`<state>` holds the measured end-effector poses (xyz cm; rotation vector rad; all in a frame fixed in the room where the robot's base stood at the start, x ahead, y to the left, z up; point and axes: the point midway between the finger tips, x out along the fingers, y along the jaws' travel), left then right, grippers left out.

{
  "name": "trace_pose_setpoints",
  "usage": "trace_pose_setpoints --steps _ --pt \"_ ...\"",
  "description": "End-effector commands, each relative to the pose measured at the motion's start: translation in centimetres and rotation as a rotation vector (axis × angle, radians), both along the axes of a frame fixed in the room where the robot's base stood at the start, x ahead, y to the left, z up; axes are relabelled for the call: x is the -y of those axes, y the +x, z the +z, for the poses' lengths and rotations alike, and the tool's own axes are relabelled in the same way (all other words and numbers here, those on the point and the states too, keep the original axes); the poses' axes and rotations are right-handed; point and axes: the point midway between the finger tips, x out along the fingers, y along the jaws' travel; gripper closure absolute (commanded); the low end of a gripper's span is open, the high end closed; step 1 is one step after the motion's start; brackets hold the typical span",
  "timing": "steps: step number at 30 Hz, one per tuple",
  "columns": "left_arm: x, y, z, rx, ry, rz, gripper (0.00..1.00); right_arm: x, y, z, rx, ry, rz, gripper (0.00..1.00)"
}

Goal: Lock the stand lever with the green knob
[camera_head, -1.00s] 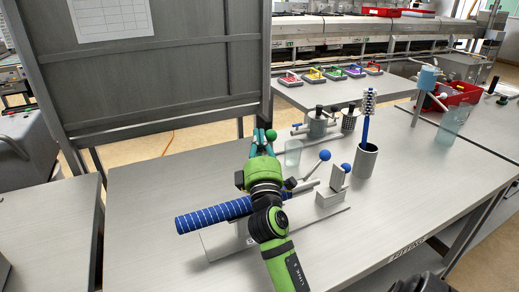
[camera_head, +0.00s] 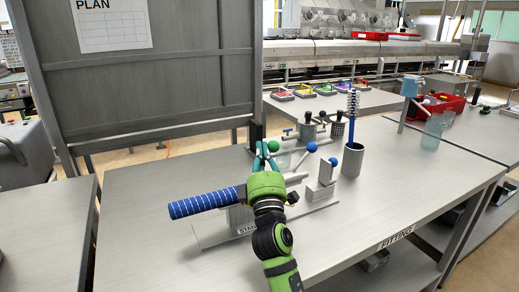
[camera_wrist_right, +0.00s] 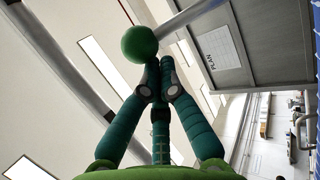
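The green knob (camera_head: 273,146) is a round ball, close beside the teal fingertips of my right gripper (camera_head: 262,147) above the stand. In the right wrist view the knob (camera_wrist_right: 139,44) sits just left of the fingertips (camera_wrist_right: 160,62). A grey rod (camera_wrist_right: 190,15) slants up to the right behind it. The fingertips are drawn close together, and I see nothing clearly clamped between them. The stand's base plate (camera_head: 212,238) lies on the table, partly hidden by my right arm. A blue, white-striped cylinder (camera_head: 205,201) sticks out to the left. My left gripper is not in view.
Right of my gripper are a blue knob (camera_head: 311,147), a grey block with a second blue knob (camera_head: 333,161), and a grey cup (camera_head: 351,162) holding a brush. More fittings stand behind. A dark panel (camera_head: 165,75) rises behind the table. The table's (camera_head: 135,215) left part is clear.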

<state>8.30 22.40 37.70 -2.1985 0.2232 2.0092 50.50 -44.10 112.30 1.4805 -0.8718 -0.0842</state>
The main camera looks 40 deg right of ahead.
Motion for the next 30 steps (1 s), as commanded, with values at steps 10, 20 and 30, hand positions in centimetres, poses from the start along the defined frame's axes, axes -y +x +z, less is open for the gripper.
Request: trace_pose_setpoints --steps 10,20,30 --pt "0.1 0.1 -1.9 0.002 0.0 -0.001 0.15 0.0 -1.2 -2.8 -0.006 0.007 -0.008 1.0" --pt "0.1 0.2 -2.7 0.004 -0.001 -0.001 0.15 -0.2 -1.8 -4.1 -0.004 0.005 -0.008 1.0" --pt "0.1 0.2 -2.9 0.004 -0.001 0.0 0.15 -0.2 -1.9 -4.3 -0.004 0.004 -0.009 1.0"
